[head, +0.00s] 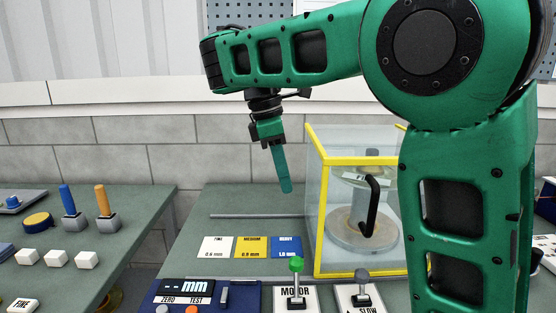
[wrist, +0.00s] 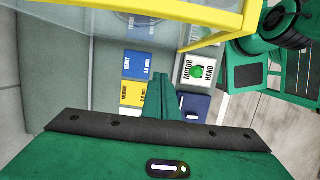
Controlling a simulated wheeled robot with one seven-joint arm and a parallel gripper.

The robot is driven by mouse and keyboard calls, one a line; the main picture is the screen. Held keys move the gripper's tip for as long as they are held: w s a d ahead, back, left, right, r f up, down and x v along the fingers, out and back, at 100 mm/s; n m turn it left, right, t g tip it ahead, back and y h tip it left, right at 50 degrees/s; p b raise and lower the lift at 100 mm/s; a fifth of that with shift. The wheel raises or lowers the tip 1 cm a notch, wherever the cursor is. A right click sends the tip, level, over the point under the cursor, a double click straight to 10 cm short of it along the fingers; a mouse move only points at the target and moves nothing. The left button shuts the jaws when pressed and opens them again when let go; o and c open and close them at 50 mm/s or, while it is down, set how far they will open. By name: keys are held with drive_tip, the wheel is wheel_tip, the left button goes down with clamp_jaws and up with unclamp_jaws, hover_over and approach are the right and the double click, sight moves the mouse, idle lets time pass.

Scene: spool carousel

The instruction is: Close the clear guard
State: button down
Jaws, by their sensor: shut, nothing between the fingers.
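The clear guard (head: 312,200) is a see-through box with a yellow-edged front panel, on the bench in the head view. A black curved handle (head: 371,205) is on its front. My arm hides its right side, so I cannot tell whether it is fully closed. A grey spool (head: 352,232) shows through it. My gripper (head: 286,188) is shut and empty, pointing down, left of the guard and apart from it. In the wrist view my shut fingers (wrist: 163,78) point towards the cards, with the guard's yellow edge (wrist: 205,14) across the top.
White, yellow and blue cards (head: 251,247) lie left of the guard. The MOTOR lever (head: 296,267) with a green knob and the SLOW lever (head: 361,275) stand in front. A blue mm panel (head: 236,291) is front left. A side bench (head: 130,205) carries blue and orange-handled tools.

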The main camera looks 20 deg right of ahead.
drive_tip(key=shift+v, duration=2.35)
